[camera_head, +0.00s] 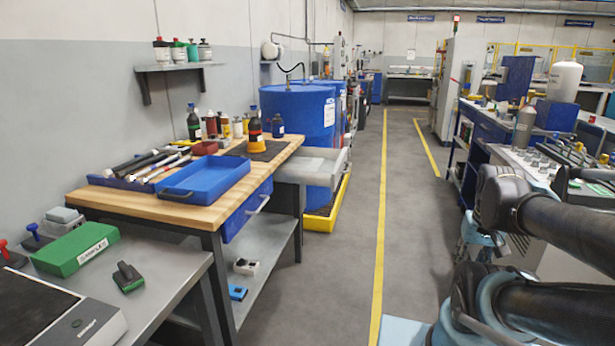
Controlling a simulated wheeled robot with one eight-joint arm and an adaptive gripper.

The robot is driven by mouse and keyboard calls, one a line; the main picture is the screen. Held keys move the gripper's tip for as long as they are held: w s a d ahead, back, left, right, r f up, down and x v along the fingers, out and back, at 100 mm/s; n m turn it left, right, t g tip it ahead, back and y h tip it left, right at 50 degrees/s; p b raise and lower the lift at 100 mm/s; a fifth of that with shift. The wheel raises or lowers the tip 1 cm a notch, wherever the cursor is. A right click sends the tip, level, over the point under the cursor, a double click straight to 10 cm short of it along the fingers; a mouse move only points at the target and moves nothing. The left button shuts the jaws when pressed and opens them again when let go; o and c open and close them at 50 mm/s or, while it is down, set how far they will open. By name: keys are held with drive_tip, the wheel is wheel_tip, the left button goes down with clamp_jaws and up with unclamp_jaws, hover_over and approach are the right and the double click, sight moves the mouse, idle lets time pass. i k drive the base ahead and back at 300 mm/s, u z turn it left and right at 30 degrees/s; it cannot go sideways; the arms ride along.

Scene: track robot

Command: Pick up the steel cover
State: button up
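I cannot pick out a steel cover for certain in the head view. A grey metal tray-like piece (312,165) juts out at the right end of the wooden workbench, in front of a blue drum; I cannot tell whether it is the cover. Small metal parts (515,160) stand on the bench at the right, too small to identify. My dark arm links fill the lower right of the picture. My gripper's fingers do not show.
The wooden workbench (205,213) on the left holds an empty blue tray (205,178), tools and bottles. A grey table (160,270) with a green box (77,248) is nearer. Blue drums (298,118) stand in a yellow spill tray (322,222). The aisle (340,270) is clear.

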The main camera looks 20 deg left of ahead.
sight(315, 165)
drive_tip(key=u, duration=0.4)
drive_tip(key=i, duration=1.25)
drive_tip(key=z, duration=0.15)
